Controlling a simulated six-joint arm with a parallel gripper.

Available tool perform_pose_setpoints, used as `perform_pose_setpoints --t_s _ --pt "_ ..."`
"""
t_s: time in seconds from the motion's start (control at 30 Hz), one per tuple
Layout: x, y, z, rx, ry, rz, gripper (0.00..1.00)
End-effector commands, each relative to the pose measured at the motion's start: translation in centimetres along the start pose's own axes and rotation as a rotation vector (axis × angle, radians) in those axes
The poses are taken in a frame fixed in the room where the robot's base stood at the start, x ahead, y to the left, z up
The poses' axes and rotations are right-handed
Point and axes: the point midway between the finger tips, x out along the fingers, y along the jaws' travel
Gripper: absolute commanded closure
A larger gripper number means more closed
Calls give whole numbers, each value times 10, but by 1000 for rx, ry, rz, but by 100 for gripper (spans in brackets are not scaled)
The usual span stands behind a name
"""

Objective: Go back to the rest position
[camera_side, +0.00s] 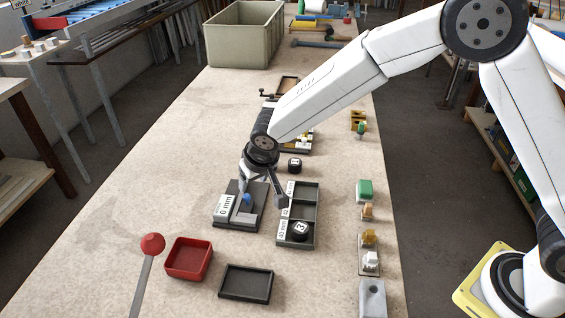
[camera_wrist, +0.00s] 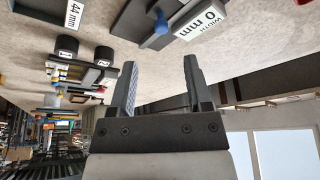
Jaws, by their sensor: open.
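My gripper (camera_side: 263,200) hangs over the bench between a dark plate labelled 0 mm (camera_side: 222,221) and a dark compartment tray (camera_side: 303,209). Its fingers are spread with nothing visible between them, as the wrist view (camera_wrist: 158,82) also shows. The plate has a blue knob (camera_side: 247,199), which shows beyond the fingers in the wrist view (camera_wrist: 160,22). I cannot tell the exact height of the fingertips above the bench. A black cylinder marked 3 (camera_side: 300,231) sits in the tray's near compartment.
Black cylinders marked 1 (camera_wrist: 67,48) and 2 (camera_wrist: 103,55) show in the wrist view. Small coloured parts line the right edge. A large grey-green crate (camera_side: 240,42) stands behind.

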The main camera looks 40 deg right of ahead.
Motion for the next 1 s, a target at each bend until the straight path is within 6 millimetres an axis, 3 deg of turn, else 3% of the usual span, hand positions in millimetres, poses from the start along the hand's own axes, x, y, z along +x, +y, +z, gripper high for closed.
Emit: perform_pose_setpoints --t_s 0.17,0.37,0.7,1.0 --pt "-12 26 9 2 -18 5 37" --pt "-36 75 37 1 -55 11 37" --pt "-80 153 117 1 -118 9 37" --pt "-104 186 180 5 -150 2 37"
